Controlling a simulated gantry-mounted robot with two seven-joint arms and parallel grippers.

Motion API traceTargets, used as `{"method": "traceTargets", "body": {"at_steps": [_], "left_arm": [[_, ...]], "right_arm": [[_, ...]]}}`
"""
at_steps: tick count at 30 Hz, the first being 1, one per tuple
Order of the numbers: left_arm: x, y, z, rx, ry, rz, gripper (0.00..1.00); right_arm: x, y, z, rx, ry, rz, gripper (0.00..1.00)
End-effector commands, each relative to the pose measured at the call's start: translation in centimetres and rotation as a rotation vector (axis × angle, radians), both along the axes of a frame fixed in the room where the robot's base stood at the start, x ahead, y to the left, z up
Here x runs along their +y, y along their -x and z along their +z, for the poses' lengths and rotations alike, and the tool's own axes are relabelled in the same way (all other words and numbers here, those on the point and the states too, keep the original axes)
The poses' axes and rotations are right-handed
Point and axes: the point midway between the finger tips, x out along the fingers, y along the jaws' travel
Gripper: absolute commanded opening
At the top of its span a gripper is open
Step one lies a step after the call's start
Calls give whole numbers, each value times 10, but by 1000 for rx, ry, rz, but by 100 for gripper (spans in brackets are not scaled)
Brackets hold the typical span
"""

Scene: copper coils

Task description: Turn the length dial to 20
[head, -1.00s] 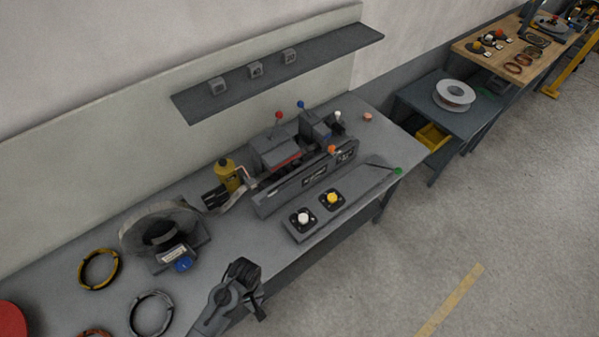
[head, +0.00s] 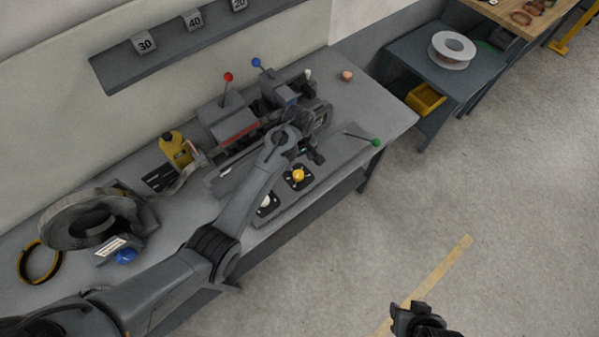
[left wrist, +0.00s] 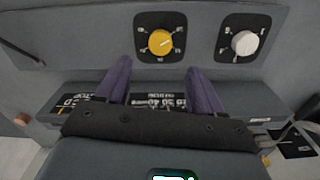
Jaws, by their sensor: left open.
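A yellow dial (head: 298,175) and a white dial (head: 266,201) sit on black plates on the bench's front panel. The left wrist view shows the yellow dial (left wrist: 160,42) and white dial (left wrist: 244,43) with marks around them too small to read. I cannot tell which is the length dial. My left gripper (head: 316,138) is over the machine, behind the yellow dial. In the left wrist view its purple fingers (left wrist: 160,82) are apart and empty, with the yellow dial beyond them, untouched. My right gripper (head: 412,312) is over the floor at the bottom; its jaws are unclear.
The machine (head: 228,125) has red and blue ball levers. A green-tipped lever (head: 376,143) sticks out at the bench's right. A coil unit (head: 92,222) stands left. A shelf (head: 190,45) holds blocks numbered 30, 40 and 20.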

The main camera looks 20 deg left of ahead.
Motion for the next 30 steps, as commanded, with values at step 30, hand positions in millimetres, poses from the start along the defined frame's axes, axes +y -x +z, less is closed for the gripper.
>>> {"method": "traceTargets", "body": {"at_steps": [30], "left_arm": [[1, 1, -96, 2, -1, 0, 67]], "right_arm": [[-3, -4, -4, -11, 11, 4, 43]]}}
